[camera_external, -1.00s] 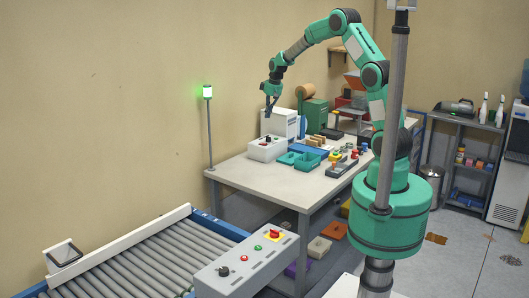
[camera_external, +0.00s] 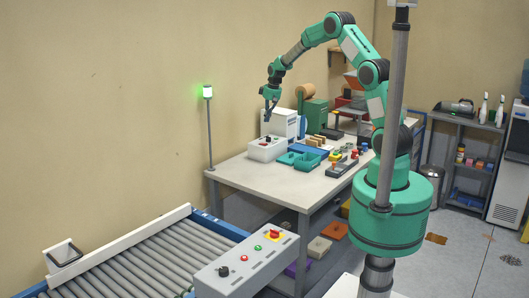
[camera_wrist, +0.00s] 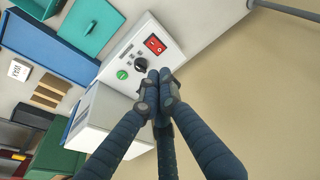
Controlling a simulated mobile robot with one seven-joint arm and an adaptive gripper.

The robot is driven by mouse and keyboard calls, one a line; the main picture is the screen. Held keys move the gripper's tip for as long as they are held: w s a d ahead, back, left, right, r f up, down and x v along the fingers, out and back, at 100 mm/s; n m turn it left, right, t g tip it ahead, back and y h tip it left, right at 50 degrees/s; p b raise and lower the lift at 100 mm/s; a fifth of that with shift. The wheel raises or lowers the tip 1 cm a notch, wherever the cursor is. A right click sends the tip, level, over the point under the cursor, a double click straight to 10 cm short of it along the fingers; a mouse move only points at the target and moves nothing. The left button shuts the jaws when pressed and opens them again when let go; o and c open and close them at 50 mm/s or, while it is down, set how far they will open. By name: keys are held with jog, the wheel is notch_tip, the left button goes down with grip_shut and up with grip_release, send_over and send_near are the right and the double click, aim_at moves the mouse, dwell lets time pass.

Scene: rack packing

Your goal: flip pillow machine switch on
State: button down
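The pillow machine is a white unit with a low control box (camera_external: 265,150) and a taller body (camera_external: 284,122) on the table's left end. In the wrist view its control panel (camera_wrist: 133,44) carries a red rocker switch (camera_wrist: 155,44), a black knob (camera_wrist: 141,64) and a green button (camera_wrist: 122,75). I cannot tell which way the rocker is set. My gripper (camera_wrist: 160,75) has its fingertips together with nothing between them. In the external view my gripper (camera_external: 267,119) points down above the control box. In the wrist view the fingertips appear beside the knob, below the rocker.
The table's front left part (camera_external: 268,181) is clear. A conveyor (camera_external: 160,258) with a grey control box (camera_external: 247,264) stands in front.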

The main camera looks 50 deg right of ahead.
jog(key=x, duration=1.1)
jog(key=shift+s, duration=0.45)
jog(key=shift+s+f, duration=0.1)
jog(key=shift+f, duration=0.9)
jog(key=shift+f, duration=0.1)
jog(key=shift+s+f+b, duration=0.2)
jog(key=shift+f+b, duration=0.25)
jog(key=shift+r, duration=0.1)
jog(key=shift+w, duration=0.2)
jog(key=shift+w+r, duration=0.25)
jog(key=shift+w, duration=0.35)
jog(key=shift+r, duration=0.1)
